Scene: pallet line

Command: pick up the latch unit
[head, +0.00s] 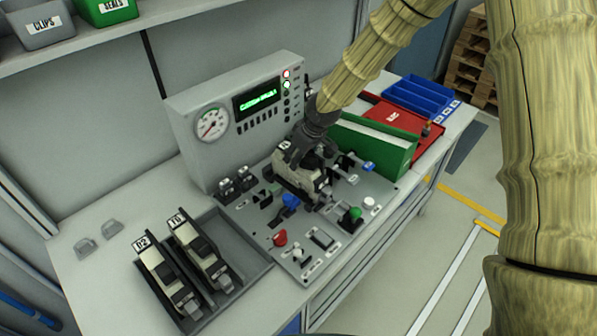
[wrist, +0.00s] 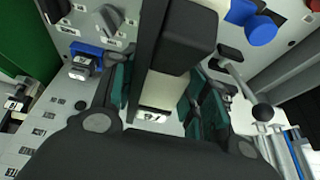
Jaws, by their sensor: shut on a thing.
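My gripper (head: 305,158) is over the control panel, shut on a beige and black latch unit (head: 297,181). In the wrist view, the dark fingers with teal pads (wrist: 160,95) are on both sides of the held latch unit (wrist: 170,88), whose small white label shows near the palm. I cannot tell whether its underside touches the panel. Two similar latch units, a left one (head: 166,276) and a right one (head: 201,252), lie side by side in a grey tray (head: 252,270) at the front left.
The panel (head: 262,222) carries knobs, switches and a red button (head: 280,238) close around the gripper. A gauge box (head: 190,132) stands behind. A green binder (head: 388,150), red tray (head: 409,120) and blue bin (head: 420,95) are at the right. A shelf hangs upper left.

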